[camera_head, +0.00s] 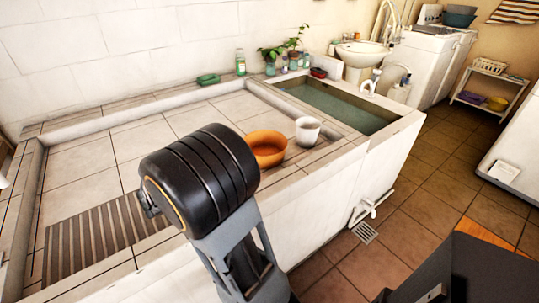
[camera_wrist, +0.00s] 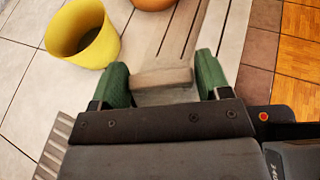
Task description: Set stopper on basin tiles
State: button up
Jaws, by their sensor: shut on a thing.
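My gripper (camera_wrist: 162,68) shows in the wrist view with its two green fingertips apart. A tan-brown piece, which I take to be the stopper (camera_wrist: 162,77), sits between them and the gripper is shut on it. Its lower part is hidden by the gripper body. In the head view my arm hides the gripper and the held piece. The pale basin tiles (camera_head: 85,162) lie flat inside a raised rim, left of and behind my arm. They also show in the wrist view (camera_wrist: 25,85). The gripper is over the slotted edge strip beside them; its height is unclear.
An orange bowl (camera_head: 267,148) and a white cup (camera_head: 307,131) stand near the front rim. A yellow pot (camera_wrist: 83,35) stands on the tiles in the wrist view. A water-filled trough (camera_head: 335,105) lies at the right. A slatted grate (camera_head: 92,238) is front left. The left tiles are clear.

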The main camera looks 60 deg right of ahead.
jog(key=s+m+g, duration=0.1)
jog(key=s, duration=0.1)
jog(key=s+d+f+m+g, duration=0.1)
jog(key=s+m+g, duration=0.1)
jog(key=s+d+m+g, duration=0.1)
jog(key=s+g, duration=0.1)
jog(key=shift+d+f+m+y+b, duration=0.15)
jog(key=shift+m+y+b, duration=0.15)
jog(key=shift+m+y, duration=0.1)
jog(key=w+d+f, duration=0.2)
jog(key=d+f, duration=0.1)
jog(key=w+d+f+b, duration=0.1)
jog(key=w+d+f, duration=0.1)
jog(key=d, duration=0.1)
jog(key=w+d+f, duration=0.3)
jog(key=d, duration=0.1)
jog(key=shift+f, duration=0.35)
jog(key=shift+w+d+f, duration=0.15)
jog(key=shift+w+f, duration=0.05)
jog(key=shift+f, duration=0.2)
jog(key=shift+f+b, duration=0.4)
jog(key=shift+f, duration=1.05)
jog(key=shift+f, duration=0.1)
jog(key=o, duration=0.9)
jog(key=shift+o, duration=0.2)
